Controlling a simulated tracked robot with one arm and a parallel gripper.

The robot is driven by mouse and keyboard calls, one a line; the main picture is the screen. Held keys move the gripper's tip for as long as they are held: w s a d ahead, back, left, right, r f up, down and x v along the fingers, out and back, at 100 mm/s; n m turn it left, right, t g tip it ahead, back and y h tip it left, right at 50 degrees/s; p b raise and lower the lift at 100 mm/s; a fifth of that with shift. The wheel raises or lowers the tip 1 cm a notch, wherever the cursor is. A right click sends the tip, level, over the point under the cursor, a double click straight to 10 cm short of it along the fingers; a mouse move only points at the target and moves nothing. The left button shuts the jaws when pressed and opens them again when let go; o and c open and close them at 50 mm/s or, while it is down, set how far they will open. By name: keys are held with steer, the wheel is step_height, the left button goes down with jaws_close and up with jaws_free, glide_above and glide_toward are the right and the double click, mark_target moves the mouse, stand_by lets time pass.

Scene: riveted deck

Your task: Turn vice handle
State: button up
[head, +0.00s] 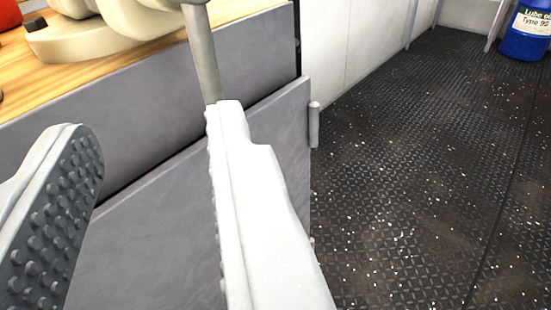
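The vice (120,25) is a cream-coloured casting on the wooden top of a grey bench, at the upper left of the head view, cut off by the top edge. Its handle (203,55) is a grey metal rod hanging down from the vice in front of the bench. My gripper (150,135) is open, with a wide gap between its two fingers. The left finger shows a studded dark pad. The tip of the right finger overlaps the lower end of the handle in the picture; I cannot tell whether they touch. The handle's lower end is hidden.
The grey bench front (150,230) stands close behind the fingers, with a small hinge (314,125) at its right edge. A red object (10,14) is at the top left corner. A blue drum (526,35) stands far right. The dark patterned floor (420,180) is clear.

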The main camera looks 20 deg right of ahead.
mark_target(190, 40)
step_height(190, 40, down, 5)
steer(key=s, duration=0.1)
steer(key=shift+t+h, duration=0.3)
steer(key=shift+h, duration=0.1)
steer(key=shift+d+b+x, duration=0.2)
steer(key=shift+b+x, duration=0.6)
steer(key=shift+x, duration=2.65)
steer(key=shift+d+b+x, duration=0.2)
steer(key=shift+b+x, duration=0.55)
steer(key=shift+x, duration=2.7)
steer(key=shift+s+r, duration=0.1)
steer(key=shift+s, duration=0.05)
